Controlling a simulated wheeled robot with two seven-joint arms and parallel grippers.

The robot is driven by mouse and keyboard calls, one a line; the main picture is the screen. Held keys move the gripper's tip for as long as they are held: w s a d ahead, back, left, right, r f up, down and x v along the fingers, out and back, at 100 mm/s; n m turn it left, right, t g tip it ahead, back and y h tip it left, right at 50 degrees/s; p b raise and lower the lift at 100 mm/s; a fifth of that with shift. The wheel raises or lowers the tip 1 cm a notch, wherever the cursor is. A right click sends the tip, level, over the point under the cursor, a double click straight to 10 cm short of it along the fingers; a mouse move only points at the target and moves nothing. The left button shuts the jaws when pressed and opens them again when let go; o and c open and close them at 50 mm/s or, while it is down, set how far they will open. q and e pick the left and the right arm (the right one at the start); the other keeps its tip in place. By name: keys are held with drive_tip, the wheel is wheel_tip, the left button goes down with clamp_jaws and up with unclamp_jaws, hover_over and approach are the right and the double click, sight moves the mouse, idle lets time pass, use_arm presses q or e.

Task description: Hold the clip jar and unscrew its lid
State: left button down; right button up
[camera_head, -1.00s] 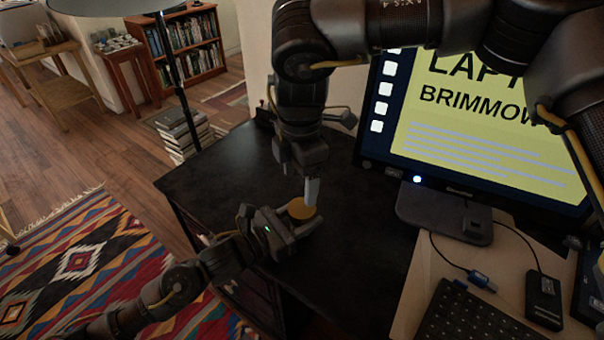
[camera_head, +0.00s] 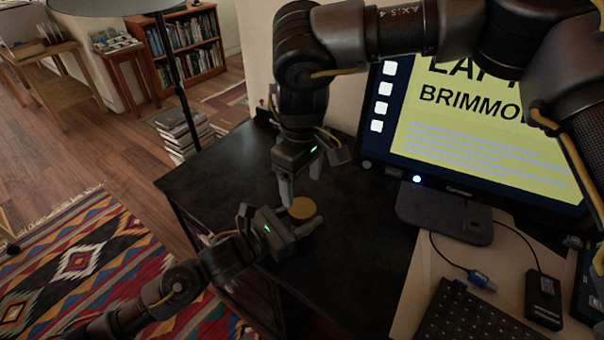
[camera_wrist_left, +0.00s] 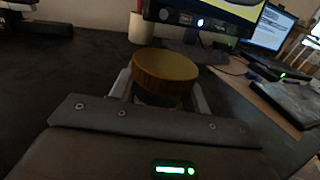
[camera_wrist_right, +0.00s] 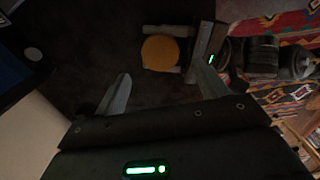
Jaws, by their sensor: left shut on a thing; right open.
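The clip jar stands on the black desk, its round orange-gold lid (camera_head: 302,208) on top. In the left wrist view the lid (camera_wrist_left: 165,70) shows ridged sides, with the dark jar body (camera_wrist_left: 158,98) partly hidden below it. My left gripper (camera_head: 300,226) is shut on the jar beneath the lid, one finger on each side. My right gripper (camera_head: 301,180) is open and empty above the lid, fingers pointing down. In the right wrist view the lid (camera_wrist_right: 160,53) lies ahead of the open fingers (camera_wrist_right: 160,90), apart from them.
A monitor (camera_head: 470,130) on its stand is right of the jar, with a keyboard (camera_head: 475,315) and a black box on a cable (camera_head: 543,298) in front. Books (camera_head: 183,130) are stacked beyond the desk. The black desk top (camera_head: 350,250) around the jar is clear.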

sight(302, 207)
wheel_tip(302, 207, down, 7)
drive_tip(key=shift+r, duration=0.2)
drive_tip(key=shift+c, duration=0.2)
